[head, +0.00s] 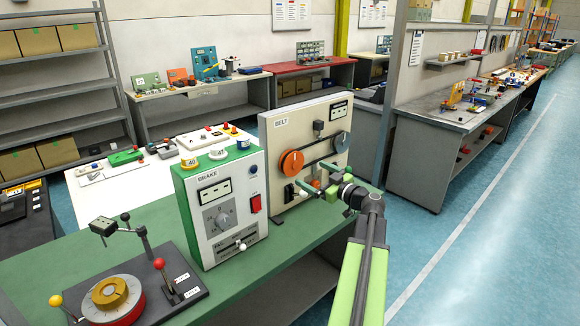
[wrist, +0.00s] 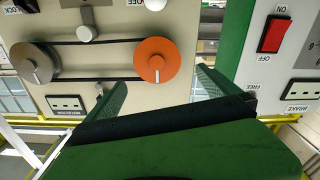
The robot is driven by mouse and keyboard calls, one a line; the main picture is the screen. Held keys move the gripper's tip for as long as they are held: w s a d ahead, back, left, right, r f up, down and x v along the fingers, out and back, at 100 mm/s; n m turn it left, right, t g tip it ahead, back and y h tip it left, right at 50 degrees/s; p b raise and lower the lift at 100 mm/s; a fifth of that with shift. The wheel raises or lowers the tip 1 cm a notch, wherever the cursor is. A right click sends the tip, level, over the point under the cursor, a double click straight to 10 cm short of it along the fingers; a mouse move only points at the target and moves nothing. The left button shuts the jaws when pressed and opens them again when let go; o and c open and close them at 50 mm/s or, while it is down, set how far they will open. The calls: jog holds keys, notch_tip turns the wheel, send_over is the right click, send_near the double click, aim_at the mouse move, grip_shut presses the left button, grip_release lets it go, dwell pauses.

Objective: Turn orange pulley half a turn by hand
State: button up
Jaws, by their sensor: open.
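The orange pulley (head: 292,163) is on the front of the cream BELT panel (head: 283,127), at its left in the head view. In the wrist view, which is upside down, the orange pulley (wrist: 157,60) shows a pale hub and a pale mark. A dark belt (wrist: 105,43) runs from it to a grey pulley (wrist: 35,62). My gripper (head: 317,178) has green fingers and is in front of the panel, a little right of and below the pulley. In the wrist view my gripper (wrist: 161,78) is open and empty, its fingers apart on either side of the pulley's lower image edge. Contact is not visible.
The BRAKE box (head: 222,205) with a red switch (head: 256,204) stands close left of the BELT panel on the green bench (head: 140,240). A turntable device (head: 112,298) stands at the bench's front left. Open floor (head: 470,225) lies to the right.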

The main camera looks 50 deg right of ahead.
aim_at(295, 164)
jog(key=w, duration=0.7)
jog(key=w+d, duration=0.1)
jog(key=w, duration=0.3)
jog(key=shift+d, duration=0.1)
